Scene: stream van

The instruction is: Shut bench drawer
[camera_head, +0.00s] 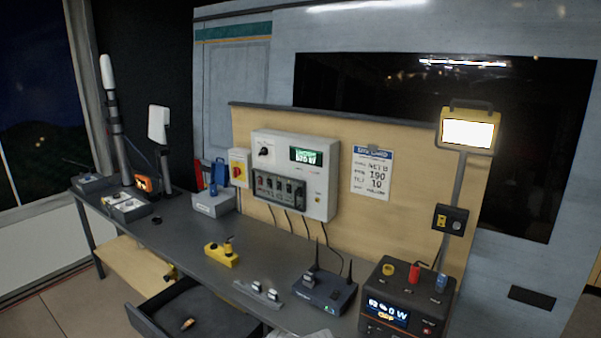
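The bench drawer (150,321) is pulled out from under the front edge of the dark bench (185,237). It is dark grey inside, and a small orange and dark item (187,324) lies on its floor. The lower part of the drawer is cut off by the bottom of the picture, so its front panel shows only in part. Neither of my grippers can be seen in the head view.
On the bench stand a black power unit (405,299), a router with antennas (324,290), a yellow block (221,254) and a grey box (213,203). A wooden shelf (130,262) sits below, left of the drawer. Floor shows at lower left.

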